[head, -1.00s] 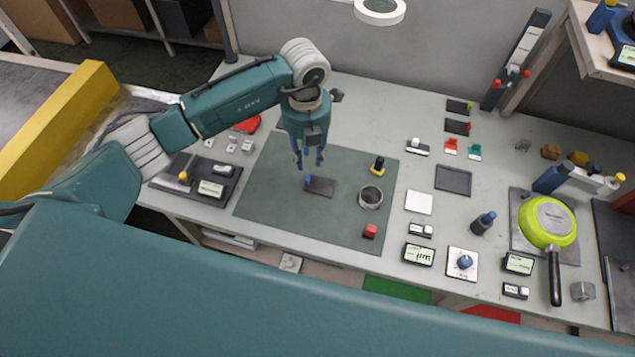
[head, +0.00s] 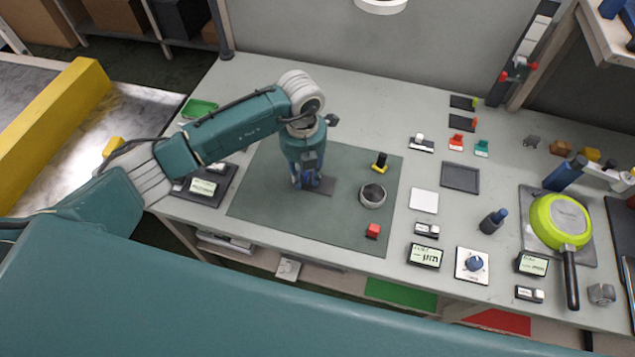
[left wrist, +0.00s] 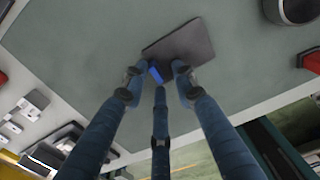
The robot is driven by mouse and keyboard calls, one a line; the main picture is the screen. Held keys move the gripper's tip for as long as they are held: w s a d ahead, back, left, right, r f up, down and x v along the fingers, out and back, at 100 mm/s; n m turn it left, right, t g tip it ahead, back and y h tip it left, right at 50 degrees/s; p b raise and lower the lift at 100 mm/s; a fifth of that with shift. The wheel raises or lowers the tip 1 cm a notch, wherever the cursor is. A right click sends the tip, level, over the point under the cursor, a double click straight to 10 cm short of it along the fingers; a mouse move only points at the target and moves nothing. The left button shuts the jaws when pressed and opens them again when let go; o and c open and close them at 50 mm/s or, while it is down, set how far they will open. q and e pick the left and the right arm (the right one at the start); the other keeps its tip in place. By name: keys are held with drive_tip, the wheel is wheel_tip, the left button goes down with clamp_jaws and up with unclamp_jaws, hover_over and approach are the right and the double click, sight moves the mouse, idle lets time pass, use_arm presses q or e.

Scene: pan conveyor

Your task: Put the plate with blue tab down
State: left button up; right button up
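The plate with the blue tab is a dark flat rectangle (head: 322,188) lying on the green-grey mat (head: 270,210) in the head view. In the left wrist view the plate (left wrist: 190,42) is at top centre, with its blue tab (left wrist: 155,74) at the near edge. My left gripper (head: 309,184) points down at the tab end of the plate. The fingers partly hide the tab in the head view. My right gripper is not in view.
On the mat, to the right of the plate, are a grey round cup (head: 372,195), a black-and-yellow piece (head: 380,162) and a red cube (head: 373,230). A dark frame (head: 460,177) and a white square (head: 423,200) lie further right. A green pan (head: 560,222) is at far right.

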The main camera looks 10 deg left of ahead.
sight(305, 178)
use_arm(q)
clamp_jaws()
drive_tip(key=shift+r, duration=0.1)
drive_tip(key=shift+r, duration=0.5)
wheel_tip(305, 178, up, 18)
drive_tip(key=f+b, duration=0.1)
drive_tip(key=b, duration=0.3)
drive_tip(key=s+a+m, duration=0.2)
drive_tip(key=s+m, duration=0.5)
drive_tip(key=m, duration=1)
drive_tip(key=s+a+m, duration=0.2)
drive_tip(key=s+m, duration=0.5)
drive_tip(key=m, duration=1.1)
drive_tip(key=shift+f, duration=0.4)
